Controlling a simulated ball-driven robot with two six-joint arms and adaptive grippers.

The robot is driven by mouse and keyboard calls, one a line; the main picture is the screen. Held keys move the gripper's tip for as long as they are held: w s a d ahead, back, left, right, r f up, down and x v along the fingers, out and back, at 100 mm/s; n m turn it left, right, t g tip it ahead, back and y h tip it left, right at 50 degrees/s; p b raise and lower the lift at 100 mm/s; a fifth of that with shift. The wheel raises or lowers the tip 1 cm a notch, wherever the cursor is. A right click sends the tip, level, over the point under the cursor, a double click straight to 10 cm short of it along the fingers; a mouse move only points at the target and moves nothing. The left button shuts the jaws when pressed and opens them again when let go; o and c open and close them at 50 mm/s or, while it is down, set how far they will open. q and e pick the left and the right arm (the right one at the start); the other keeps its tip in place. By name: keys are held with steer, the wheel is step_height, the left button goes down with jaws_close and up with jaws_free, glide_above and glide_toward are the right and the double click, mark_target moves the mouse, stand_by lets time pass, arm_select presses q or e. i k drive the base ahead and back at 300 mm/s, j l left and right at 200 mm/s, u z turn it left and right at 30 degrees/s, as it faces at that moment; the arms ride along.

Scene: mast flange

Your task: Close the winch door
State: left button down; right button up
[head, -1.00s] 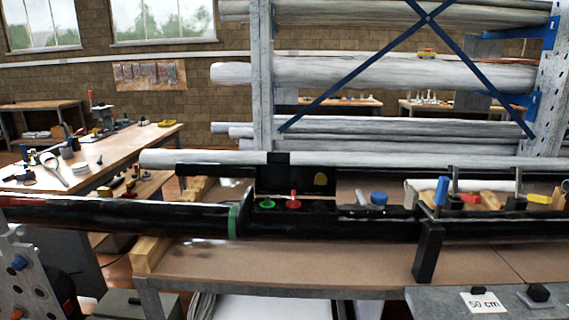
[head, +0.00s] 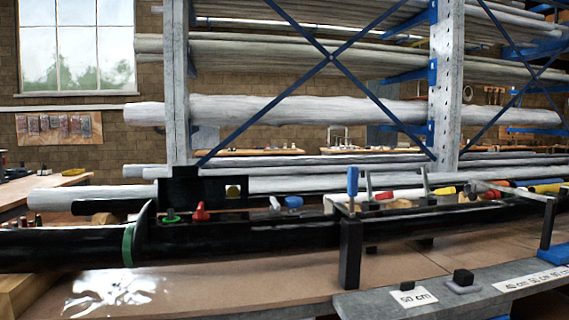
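The black mast (head: 60,248) lies along the workbench, with a green band (head: 128,245) around it left of centre. Right of the band is an opening in its top, with a green part (head: 171,216) and a red part (head: 200,212) in it. A dark raised panel (head: 190,192) with a yellow round spot (head: 233,191) stands upright behind this opening; it looks like the winch door, standing open. Neither of my grippers is in the head view, so their state is hidden.
A blue-handled clamp (head: 351,240) stands at the bench's front edge, right of the opening. A "50 cm" label (head: 413,298) and a black-knobbed block (head: 463,281) lie on a grey surface at the front right. The brown bench top (head: 230,285) before the mast is mostly clear. A pipe rack stands behind.

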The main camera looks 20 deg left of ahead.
mark_target(183, 191)
steer(key=z, duration=1.15)
steer(key=i+z, duration=0.1)
steer(key=z, duration=0.5)
steer(key=j+z, duration=0.1)
steer(key=z, duration=1.05)
steer(key=j+z, duration=0.1)
steer(key=z, duration=1.1)
steer(key=j+z, duration=0.1)
steer(key=z, duration=0.45)
steer(key=k+j+z, duration=0.1)
steer(key=z, duration=0.3)
steer(key=k+u, duration=0.15)
steer(key=u, duration=0.25)
steer(key=k+j+u, duration=0.1)
steer(key=u, duration=0.8)
steer(key=k+j+u, duration=0.1)
steer(key=u, duration=0.85)
steer(key=j+u, duration=0.1)
steer(key=u, duration=0.35)
steer(key=j+u, duration=0.1)
steer(key=u, duration=0.4)
steer(key=k+j, duration=0.05)
